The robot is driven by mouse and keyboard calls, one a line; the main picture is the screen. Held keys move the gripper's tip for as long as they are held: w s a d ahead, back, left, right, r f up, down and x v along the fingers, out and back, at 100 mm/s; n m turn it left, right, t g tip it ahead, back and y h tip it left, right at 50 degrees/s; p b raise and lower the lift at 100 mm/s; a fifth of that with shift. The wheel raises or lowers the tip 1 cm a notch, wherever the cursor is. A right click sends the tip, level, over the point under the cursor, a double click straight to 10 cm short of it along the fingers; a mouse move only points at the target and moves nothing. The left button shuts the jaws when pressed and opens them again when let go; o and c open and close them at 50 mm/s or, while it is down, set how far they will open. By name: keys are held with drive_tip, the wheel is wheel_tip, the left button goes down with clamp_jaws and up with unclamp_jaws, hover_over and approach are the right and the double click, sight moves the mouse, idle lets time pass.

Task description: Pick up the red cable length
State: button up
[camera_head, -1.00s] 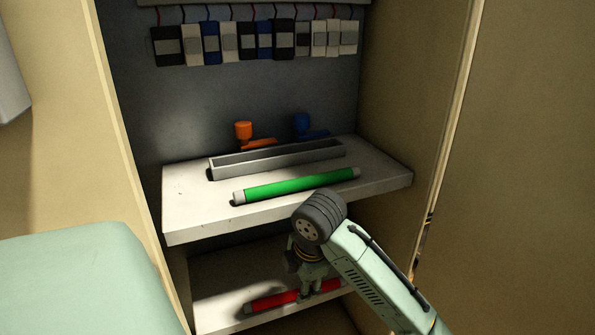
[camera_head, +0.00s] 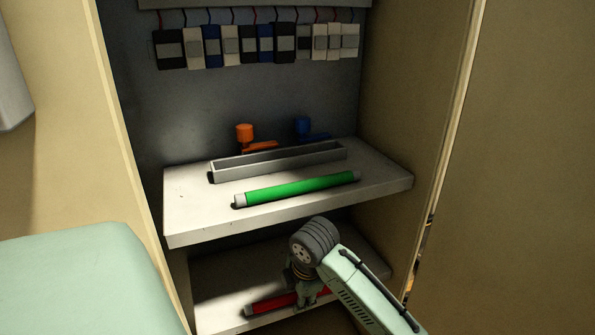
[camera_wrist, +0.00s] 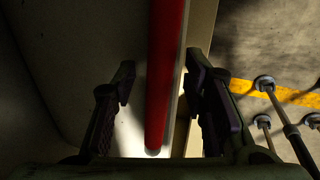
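The red cable length (camera_head: 272,302) lies on the lower shelf (camera_head: 222,285) near its front edge; my arm hides part of it. My gripper (camera_head: 303,296) is low over it. In the wrist view the red cable length (camera_wrist: 165,75) runs from the top edge down between the two dark fingers of my gripper (camera_wrist: 162,85). The fingers are apart, with a gap on each side of the cable length. I cannot tell how far the fingertips reach down beside it.
A green cable length (camera_head: 300,188) and a grey open trough (camera_head: 280,165) lie on the upper shelf (camera_head: 187,215) above my gripper. An orange valve-like part (camera_head: 245,133) and a blue one (camera_head: 303,126) stand behind. The cabinet's right wall (camera_head: 410,110) is close to my arm.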

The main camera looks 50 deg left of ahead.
clamp_jaws()
drive_tip(key=shift+r, duration=0.1)
idle(0.5)
